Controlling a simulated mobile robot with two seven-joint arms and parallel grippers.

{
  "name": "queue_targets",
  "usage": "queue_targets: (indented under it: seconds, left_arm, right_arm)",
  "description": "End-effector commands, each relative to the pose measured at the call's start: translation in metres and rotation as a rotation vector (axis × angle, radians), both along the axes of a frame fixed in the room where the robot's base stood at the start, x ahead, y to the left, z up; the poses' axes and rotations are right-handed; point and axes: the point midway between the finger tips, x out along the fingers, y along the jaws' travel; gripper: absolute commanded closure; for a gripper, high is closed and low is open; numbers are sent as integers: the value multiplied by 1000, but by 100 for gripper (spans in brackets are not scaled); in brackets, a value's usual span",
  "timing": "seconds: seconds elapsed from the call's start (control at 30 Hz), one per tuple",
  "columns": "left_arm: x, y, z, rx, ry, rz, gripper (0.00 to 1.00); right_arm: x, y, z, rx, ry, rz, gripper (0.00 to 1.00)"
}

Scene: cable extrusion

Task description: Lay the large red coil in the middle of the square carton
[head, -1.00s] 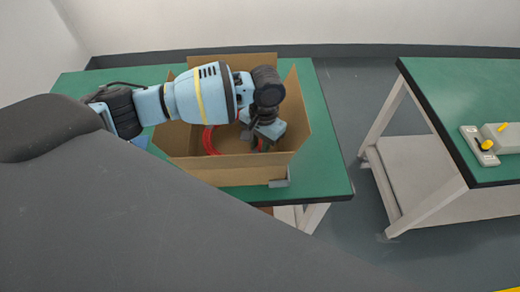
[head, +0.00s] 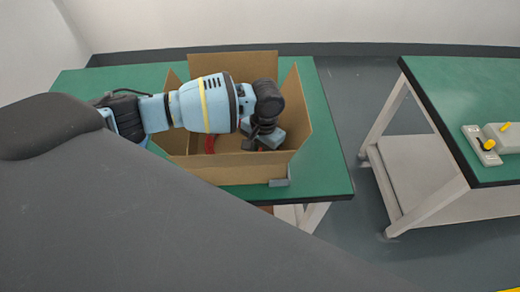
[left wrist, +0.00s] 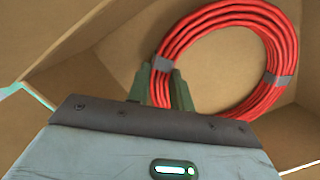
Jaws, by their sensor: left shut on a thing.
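The square carton (head: 228,169) stands open with its flaps up on the left table. The large red coil (left wrist: 284,48) is a bundle of red cable tied with grey bands, inside the carton. In the head view only a bit of the coil (head: 209,144) shows beneath my left arm. My left gripper (left wrist: 164,78) is shut on the coil's near left side, at a band. In the head view this gripper (head: 258,141) is inside the carton. The coil's contact with the carton floor cannot be made out. My right gripper is not in view.
The green left table (head: 325,170) has free room right of the carton. A small grey block (head: 279,183) is by the carton's front right corner. A second green table (head: 475,100) at right holds a grey fixture with yellow knobs (head: 488,144). A floor gap separates the tables.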

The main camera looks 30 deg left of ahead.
Motion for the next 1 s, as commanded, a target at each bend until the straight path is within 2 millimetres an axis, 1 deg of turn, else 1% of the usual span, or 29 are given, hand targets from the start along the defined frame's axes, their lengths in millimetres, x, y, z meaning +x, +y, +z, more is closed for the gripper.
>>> queue_targets:
  seconds: [0.07, 0.1, 0.23, 0.53, 0.67, 0.77, 1.0]
  left_arm:
    - [0, 0, 0, 0, -1, 0, 100]
    - [0, 0, 0, 0, 0, 0, 74]
    - [0, 0, 0, 0, 0, -1, 57]
    - [0, 0, 1, 0, -1, -1, 56]
    - [0, 0, 9, -1, -1, -3, 56]
    - [2, -1, 25, -1, -4, -2, 56]
    - [8, -2, 76, -2, -6, -1, 56]
  right_arm:
    - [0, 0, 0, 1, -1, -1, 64]
    - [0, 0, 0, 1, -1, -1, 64]
    - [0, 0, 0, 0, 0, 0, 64]
    - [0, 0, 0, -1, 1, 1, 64]
    - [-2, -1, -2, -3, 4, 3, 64]
    - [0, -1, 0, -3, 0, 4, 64]
    - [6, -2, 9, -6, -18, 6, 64]
